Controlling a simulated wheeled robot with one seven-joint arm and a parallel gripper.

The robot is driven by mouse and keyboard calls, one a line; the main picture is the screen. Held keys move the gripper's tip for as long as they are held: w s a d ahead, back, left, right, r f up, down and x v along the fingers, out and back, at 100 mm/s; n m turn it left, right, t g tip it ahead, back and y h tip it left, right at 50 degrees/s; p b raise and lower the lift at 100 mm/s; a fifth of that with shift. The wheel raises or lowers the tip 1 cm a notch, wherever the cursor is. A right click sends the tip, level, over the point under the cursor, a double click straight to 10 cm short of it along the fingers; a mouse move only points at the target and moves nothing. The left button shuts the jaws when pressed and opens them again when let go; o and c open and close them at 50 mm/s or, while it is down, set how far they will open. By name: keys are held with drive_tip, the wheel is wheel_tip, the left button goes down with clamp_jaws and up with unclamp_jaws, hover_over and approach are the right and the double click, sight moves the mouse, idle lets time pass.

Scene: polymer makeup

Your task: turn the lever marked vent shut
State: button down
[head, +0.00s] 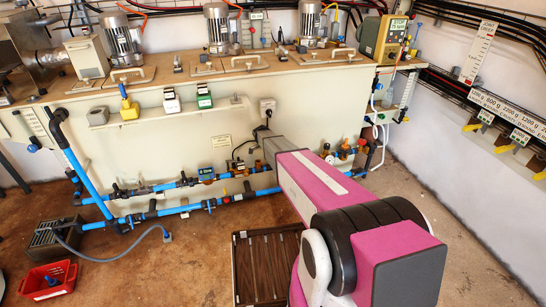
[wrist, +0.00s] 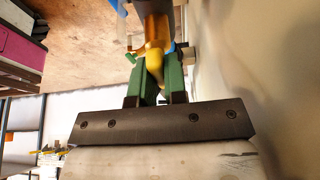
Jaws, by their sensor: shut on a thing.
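My gripper (wrist: 157,72) shows in the wrist view with its two green fingers shut on a yellow lever (wrist: 155,56). The lever is joined to an orange-brass fitting (wrist: 157,28) just beyond the fingertips. No vent marking is readable on it in either view. In the head view my pink and grey arm reaches to the front of the cream tank unit, near the blue pipes, and hides the fingers and the lever.
Blue pipes (head: 180,184) with valves run low along the cream tank unit (head: 160,142). Brass fittings (head: 345,151) sit right of my arm. A red crate (head: 48,281), a blue-grey hose (head: 110,260) and a brown slatted mat (head: 265,267) are on the floor. Open floor lies at right.

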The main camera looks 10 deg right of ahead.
drive_tip(key=c, duration=1.2)
unclamp_jaws()
drive_tip(key=shift+o, duration=0.2)
drive_tip(key=shift+r, duration=0.15)
drive_tip(key=v, duration=1)
drive_tip(key=shift+r, duration=0.25)
drive_tip(key=shift+s+a, duration=0.1)
drive_tip(key=s+d+r+n+y, duration=0.1)
drive_tip(key=s+r+n, duration=0.2)
drive_tip(key=s, duration=0.9)
drive_tip(key=s+d+r+n+y, duration=0.2)
drive_tip(key=s+r+n, duration=0.1)
drive_tip(key=s+n, duration=0.5)
drive_tip(key=s+d+r+n+y, duration=0.1)
drive_tip(key=s+n, duration=0.4)
drive_tip(key=s, duration=1)
drive_tip(key=shift+s+d+r+n+y, duration=0.2)
drive_tip(key=shift+s+r+n+y, duration=0.15)
drive_tip(key=shift+r, duration=0.55)
